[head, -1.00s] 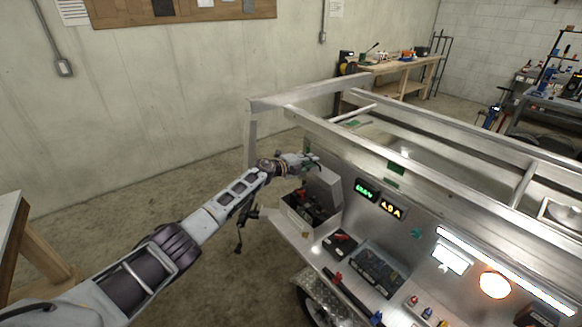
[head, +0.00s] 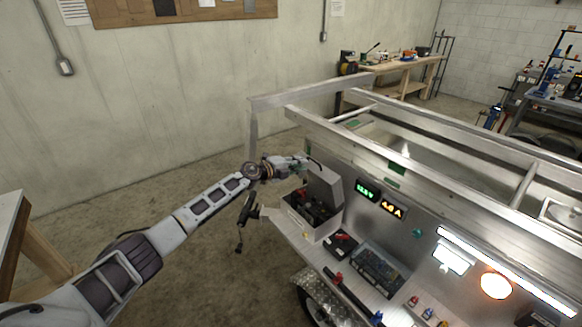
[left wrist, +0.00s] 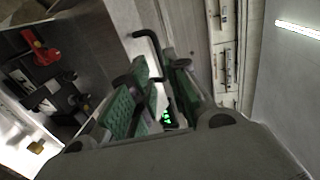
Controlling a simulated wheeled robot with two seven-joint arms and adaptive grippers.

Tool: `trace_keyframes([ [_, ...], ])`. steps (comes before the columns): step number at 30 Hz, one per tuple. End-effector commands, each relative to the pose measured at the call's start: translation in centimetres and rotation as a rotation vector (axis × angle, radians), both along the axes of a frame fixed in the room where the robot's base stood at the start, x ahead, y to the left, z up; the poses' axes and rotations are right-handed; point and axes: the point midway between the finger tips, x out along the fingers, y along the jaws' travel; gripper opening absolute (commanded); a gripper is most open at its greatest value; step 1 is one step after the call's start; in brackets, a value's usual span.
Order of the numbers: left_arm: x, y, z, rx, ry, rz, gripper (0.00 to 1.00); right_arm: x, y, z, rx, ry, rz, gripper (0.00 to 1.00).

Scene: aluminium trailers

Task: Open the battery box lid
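The battery box (head: 305,226) stands on the trailer's side shelf, with dark contents and a bit of red showing inside. Its grey lid (head: 326,190) stands raised at the box's far side. My left gripper (head: 302,162) is at the top edge of the lid. In the left wrist view, its green-padded fingers (left wrist: 156,78) are close together around a thin black bent handle (left wrist: 145,34), which runs down between them. The exact contact is partly hidden. The open box interior (left wrist: 55,75) shows at the left of that view. My right gripper is not in view.
Green and amber readouts (head: 380,199) are on the trailer panel right of the lid. A black tray (head: 378,268) and other parts lie along the shelf. Aluminium rails (head: 400,155) run above and behind.

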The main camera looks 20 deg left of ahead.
Motion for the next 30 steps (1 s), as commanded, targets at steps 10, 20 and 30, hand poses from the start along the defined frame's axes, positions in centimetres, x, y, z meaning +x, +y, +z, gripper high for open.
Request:
trace_keyframes([
  [10, -2.1, 1.6, 0.5, 0.001, 0.000, -0.001, 0.17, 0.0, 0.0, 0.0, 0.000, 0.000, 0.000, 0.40],
  [20, -3.1, 2.3, 0.8, -0.001, 0.001, -0.002, 0.17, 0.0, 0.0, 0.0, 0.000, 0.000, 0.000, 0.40],
  [30, -3.1, 2.3, 0.8, -0.001, 0.001, -0.002, 0.17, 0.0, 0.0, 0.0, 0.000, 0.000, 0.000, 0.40],
])
